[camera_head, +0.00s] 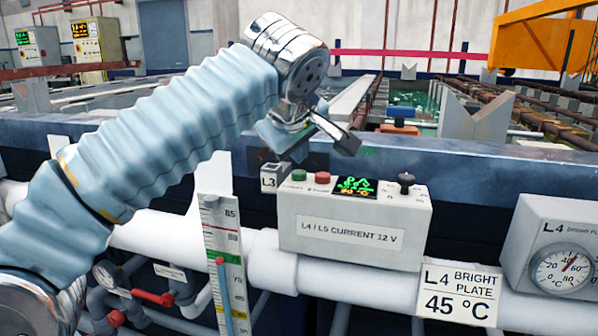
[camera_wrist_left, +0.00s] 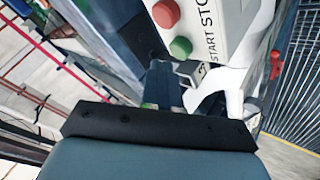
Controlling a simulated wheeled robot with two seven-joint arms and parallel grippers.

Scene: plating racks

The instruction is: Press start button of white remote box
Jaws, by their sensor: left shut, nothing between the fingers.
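The white remote box (camera_head: 350,235) is fixed above the white pipe and is labelled "L4 / L5 CURRENT 12 V". On its top are a green button (camera_head: 299,175), a red button (camera_head: 322,178), a small display with green and orange characters (camera_head: 355,187) and a black knob (camera_head: 405,183). In the left wrist view the green button (camera_wrist_left: 181,47) is beside the word START and the red button (camera_wrist_left: 165,13) beside STOP. My left gripper (camera_head: 348,142) is shut and empty, above and behind the box top, apart from the green button. My right gripper is not in view.
A small L3 tag block (camera_head: 268,178) stands just left of the box. A thermometer scale (camera_head: 220,260) is further left. An L4 gauge box (camera_head: 560,250) is at right, with a 45 °C sign (camera_head: 460,292) between. A blue tank rim (camera_head: 480,170) runs behind.

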